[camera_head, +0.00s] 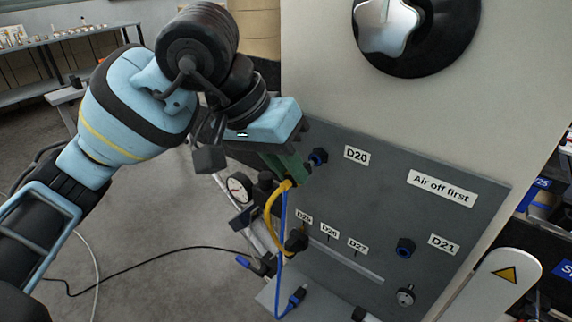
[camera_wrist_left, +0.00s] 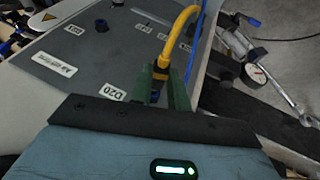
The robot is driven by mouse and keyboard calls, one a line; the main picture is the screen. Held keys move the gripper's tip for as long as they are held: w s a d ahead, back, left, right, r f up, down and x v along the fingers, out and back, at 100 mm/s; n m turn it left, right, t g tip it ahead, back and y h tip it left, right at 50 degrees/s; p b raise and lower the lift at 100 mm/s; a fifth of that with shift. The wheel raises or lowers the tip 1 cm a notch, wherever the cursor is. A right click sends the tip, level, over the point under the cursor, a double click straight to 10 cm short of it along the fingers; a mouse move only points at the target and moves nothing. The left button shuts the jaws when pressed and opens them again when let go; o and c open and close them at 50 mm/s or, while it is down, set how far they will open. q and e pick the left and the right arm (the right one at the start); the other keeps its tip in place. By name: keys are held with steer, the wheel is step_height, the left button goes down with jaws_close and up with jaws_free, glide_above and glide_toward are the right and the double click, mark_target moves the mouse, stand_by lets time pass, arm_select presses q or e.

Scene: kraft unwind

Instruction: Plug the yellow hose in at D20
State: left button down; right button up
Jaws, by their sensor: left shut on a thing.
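The grey panel (camera_head: 350,210) carries a D20 label (camera_head: 356,155) beside a dark port with a blue ring (camera_head: 318,157). My left gripper (camera_head: 293,168) has green fingers shut on the upper end of the yellow hose (camera_head: 270,215), just left of and below that port. The hose loops down to a dark fitting (camera_head: 296,240) low on the panel. In the left wrist view the yellow hose (camera_wrist_left: 180,30) rises from between the fingers (camera_wrist_left: 167,85), near the D20 label (camera_wrist_left: 113,92). The fingers hide the hose's tip; I cannot tell whether it touches the port. My right gripper is out of view.
A blue hose (camera_head: 282,250) hangs close to the yellow one. A D21 port (camera_head: 405,247) is at lower right. A pressure gauge (camera_head: 238,187) stands left of the panel. A star-shaped knob (camera_head: 388,25) is above. A white part with a warning triangle (camera_head: 505,275) is at right.

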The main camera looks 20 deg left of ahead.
arm_select(q)
steer(key=shift+w+d, duration=0.1)
steer(key=shift+w, duration=0.15)
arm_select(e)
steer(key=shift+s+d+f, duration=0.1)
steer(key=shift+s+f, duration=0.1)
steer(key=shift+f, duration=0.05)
arm_select(q)
steer(key=shift+w, duration=0.25)
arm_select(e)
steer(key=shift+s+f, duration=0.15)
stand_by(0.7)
arm_select(q)
steer(key=shift+w+d+b, duration=0.15)
steer(key=shift+w+b, duration=0.15)
steer(key=shift+b, duration=0.1)
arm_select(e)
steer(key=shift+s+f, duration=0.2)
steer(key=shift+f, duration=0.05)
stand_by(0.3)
arm_select(q)
steer(key=c, duration=1.3)
jaws_free()
steer(key=shift+o, duration=0.2)
